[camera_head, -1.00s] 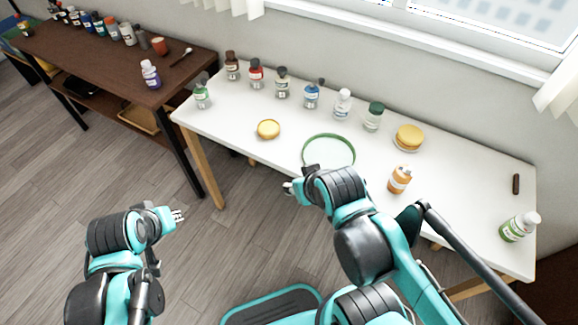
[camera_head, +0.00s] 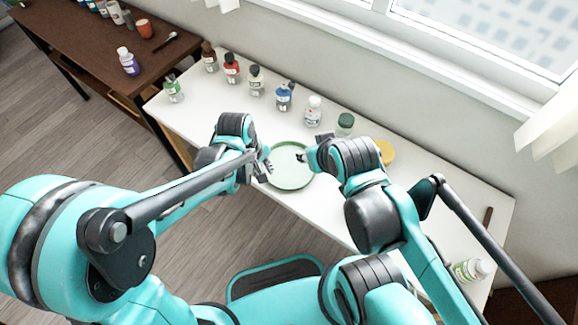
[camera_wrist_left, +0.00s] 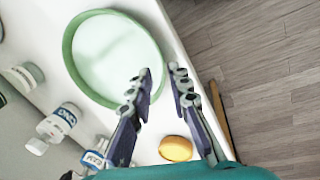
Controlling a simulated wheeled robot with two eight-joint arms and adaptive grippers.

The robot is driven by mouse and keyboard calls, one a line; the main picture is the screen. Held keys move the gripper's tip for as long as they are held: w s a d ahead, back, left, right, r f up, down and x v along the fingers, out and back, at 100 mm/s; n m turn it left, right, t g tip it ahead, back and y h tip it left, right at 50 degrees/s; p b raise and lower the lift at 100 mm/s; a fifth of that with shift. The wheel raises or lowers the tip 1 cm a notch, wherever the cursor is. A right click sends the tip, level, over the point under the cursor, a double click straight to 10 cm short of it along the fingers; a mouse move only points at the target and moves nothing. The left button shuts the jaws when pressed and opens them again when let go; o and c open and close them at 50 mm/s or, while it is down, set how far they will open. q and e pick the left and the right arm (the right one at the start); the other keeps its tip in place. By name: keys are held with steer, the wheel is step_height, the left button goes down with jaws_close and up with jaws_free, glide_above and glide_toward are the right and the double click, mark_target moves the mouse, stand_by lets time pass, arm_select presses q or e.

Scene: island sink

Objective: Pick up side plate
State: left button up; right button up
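The side plate (camera_head: 290,182) is pale with a green rim and lies flat on the white table. In the left wrist view the plate (camera_wrist_left: 110,55) fills the upper middle, near the table edge. My left gripper (camera_head: 266,166) is at the plate's left side. In its wrist view the left gripper (camera_wrist_left: 161,72) is open, one finger overlapping the plate and the other just outside its rim; I cannot tell their height above it. My right gripper (camera_head: 302,157) is at the plate's upper right, overlapping it in view; its opening is too small to tell.
Several bottles stand behind the plate, including a blue-labelled bottle (camera_head: 284,97) and a white bottle (camera_head: 313,111). A yellow round item (camera_wrist_left: 175,148) lies close to my left fingers. Another yellow item (camera_head: 387,152) is partly hidden by my right arm. A green-labelled bottle (camera_head: 470,270) stands at right.

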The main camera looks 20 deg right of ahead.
arm_select(q)
steer(key=f, duration=0.1)
steer(key=f+b, duration=0.1)
steer(key=f, duration=0.1)
steer(key=f+b, duration=0.1)
steer(key=shift+w+d+f, duration=0.3)
steer(key=shift+w+f, duration=0.05)
steer(key=shift+r, duration=0.1)
jaws_close()
